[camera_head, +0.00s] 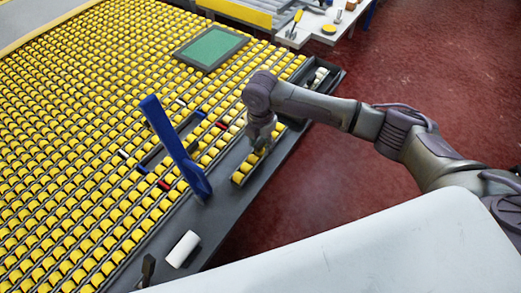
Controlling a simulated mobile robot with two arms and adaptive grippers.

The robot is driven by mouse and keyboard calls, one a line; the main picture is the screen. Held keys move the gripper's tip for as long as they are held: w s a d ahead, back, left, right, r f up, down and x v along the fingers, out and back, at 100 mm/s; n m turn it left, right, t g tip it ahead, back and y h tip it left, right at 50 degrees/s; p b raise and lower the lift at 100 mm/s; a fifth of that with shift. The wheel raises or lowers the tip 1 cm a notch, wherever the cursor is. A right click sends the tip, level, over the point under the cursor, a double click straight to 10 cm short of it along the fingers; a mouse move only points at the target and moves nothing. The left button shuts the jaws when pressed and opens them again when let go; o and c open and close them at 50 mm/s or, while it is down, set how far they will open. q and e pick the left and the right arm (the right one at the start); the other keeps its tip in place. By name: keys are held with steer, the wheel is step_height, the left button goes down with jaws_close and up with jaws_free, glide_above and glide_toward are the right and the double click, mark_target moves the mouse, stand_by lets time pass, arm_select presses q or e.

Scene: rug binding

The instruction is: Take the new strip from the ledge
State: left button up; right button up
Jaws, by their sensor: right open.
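A short strip with a row of yellow pieces (243,172) lies on the dark grey ledge (224,213) along the right edge of the wide bed of yellow rows. My right gripper (262,147) points down over the strip's far end, with its jaws open. Its fingers hide that end, and I cannot tell whether they touch it. A slot-like dark frame (172,140) sits among the yellow rows left of the ledge, with small red, white and blue pieces around it. My left gripper is not in view.
A tall blue upright piece (172,138) stands left of the strip. A white roll (183,248) lies on the near ledge. A green panel (211,46) sits on the rows at the back. A workbench with tools (318,22) stands behind. Red floor (400,60) is clear.

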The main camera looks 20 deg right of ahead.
jaws_close()
steer(key=shift+r, duration=0.2)
